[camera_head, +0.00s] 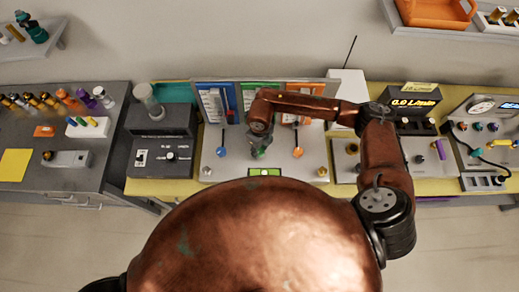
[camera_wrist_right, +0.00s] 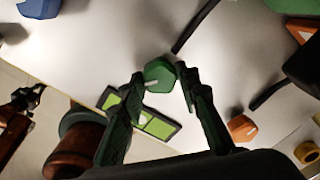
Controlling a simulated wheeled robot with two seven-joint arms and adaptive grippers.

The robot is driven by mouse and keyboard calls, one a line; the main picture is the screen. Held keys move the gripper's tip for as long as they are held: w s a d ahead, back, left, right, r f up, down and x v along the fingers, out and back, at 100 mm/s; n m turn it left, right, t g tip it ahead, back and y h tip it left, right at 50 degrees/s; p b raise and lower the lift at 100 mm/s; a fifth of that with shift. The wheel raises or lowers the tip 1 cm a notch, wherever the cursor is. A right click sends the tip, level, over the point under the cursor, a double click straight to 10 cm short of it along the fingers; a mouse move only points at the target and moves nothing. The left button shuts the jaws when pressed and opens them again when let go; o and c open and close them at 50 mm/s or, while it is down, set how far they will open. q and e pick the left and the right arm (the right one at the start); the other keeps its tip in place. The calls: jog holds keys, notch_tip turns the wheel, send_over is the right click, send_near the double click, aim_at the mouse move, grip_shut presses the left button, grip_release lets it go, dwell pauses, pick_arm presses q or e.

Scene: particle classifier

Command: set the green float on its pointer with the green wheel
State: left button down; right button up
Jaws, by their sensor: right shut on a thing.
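The green wheel (camera_wrist_right: 159,76) sits between the two fingertips of my right gripper (camera_wrist_right: 160,73) in the right wrist view. The gripper is shut on it. In the head view my right gripper (camera_head: 260,150) is over the middle of the grey console, and the wheel is mostly hidden there. The green-topped gauge panel (camera_head: 256,86) stands behind, largely covered by my right arm. Its float and pointer cannot be made out. My left gripper is not in view.
A blue wheel (camera_head: 222,151) and an orange wheel (camera_head: 298,152) flank the gripper, under a blue gauge panel (camera_head: 214,103) and an orange one (camera_head: 304,88). A green-lit display (camera_head: 265,172) is at the console's front. Other instruments stand on both sides.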

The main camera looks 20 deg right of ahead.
aim_at(260, 151)
jog(key=shift+m, duration=1.3)
jog(key=o, duration=1.1)
jog(key=shift+o, duration=0.2)
jog(key=shift+r, duration=0.1)
notch_tip(260, 151, up, 12)
